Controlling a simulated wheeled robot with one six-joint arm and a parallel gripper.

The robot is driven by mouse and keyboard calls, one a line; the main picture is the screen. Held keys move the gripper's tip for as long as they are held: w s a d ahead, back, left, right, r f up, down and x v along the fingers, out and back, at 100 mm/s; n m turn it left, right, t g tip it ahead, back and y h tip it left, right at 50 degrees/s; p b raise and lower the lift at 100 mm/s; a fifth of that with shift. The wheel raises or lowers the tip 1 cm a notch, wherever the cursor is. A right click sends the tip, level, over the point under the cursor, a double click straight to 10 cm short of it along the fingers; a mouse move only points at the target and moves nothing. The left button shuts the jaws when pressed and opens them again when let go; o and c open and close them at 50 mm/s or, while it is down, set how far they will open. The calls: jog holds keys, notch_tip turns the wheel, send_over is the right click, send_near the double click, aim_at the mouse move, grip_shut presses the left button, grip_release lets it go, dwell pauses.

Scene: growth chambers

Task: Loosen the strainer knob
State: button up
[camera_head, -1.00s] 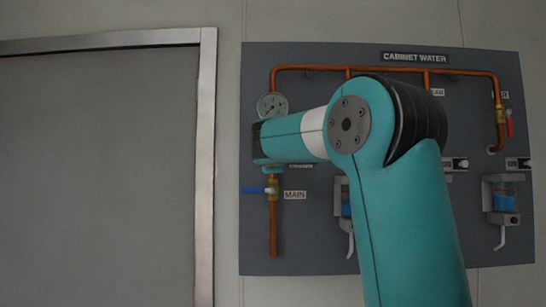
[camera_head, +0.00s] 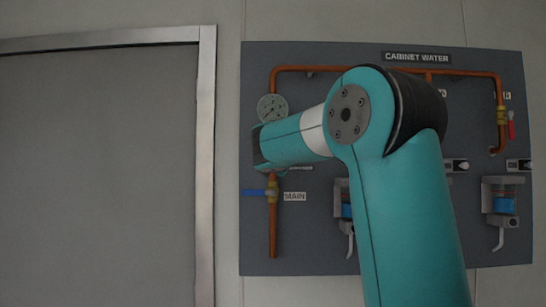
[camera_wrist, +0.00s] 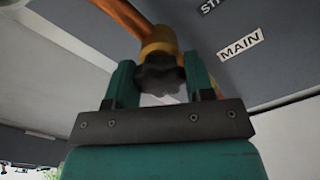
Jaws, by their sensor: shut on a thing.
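The strainer knob (camera_wrist: 158,78) is dark and lobed, on the end of a brass fitting (camera_wrist: 158,42) in the wrist view. My gripper (camera_wrist: 161,68) has its two teal fingers on either side of the knob and is shut on it. The knob's far side is hidden. In the head view my wrist (camera_head: 275,146) is in front of the copper pipe on the panel's left and hides the knob and fingers.
A gauge (camera_head: 272,108) is just above my wrist. A blue-handled valve (camera_head: 271,189) labelled MAIN is just below it. Filter units (camera_head: 502,203) hang on the panel (camera_head: 310,235) to the right. A metal-framed grey panel (camera_head: 100,170) is at left.

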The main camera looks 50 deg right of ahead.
jog(key=shift+n+p, duration=0.8)
jog(key=shift+n, duration=1.2)
jog(key=o, duration=0.9)
jog(key=shift+w, duration=0.1)
jog(key=b+v, duration=1)
jog(key=v, duration=0.7)
jog(key=shift+a, duration=0.2)
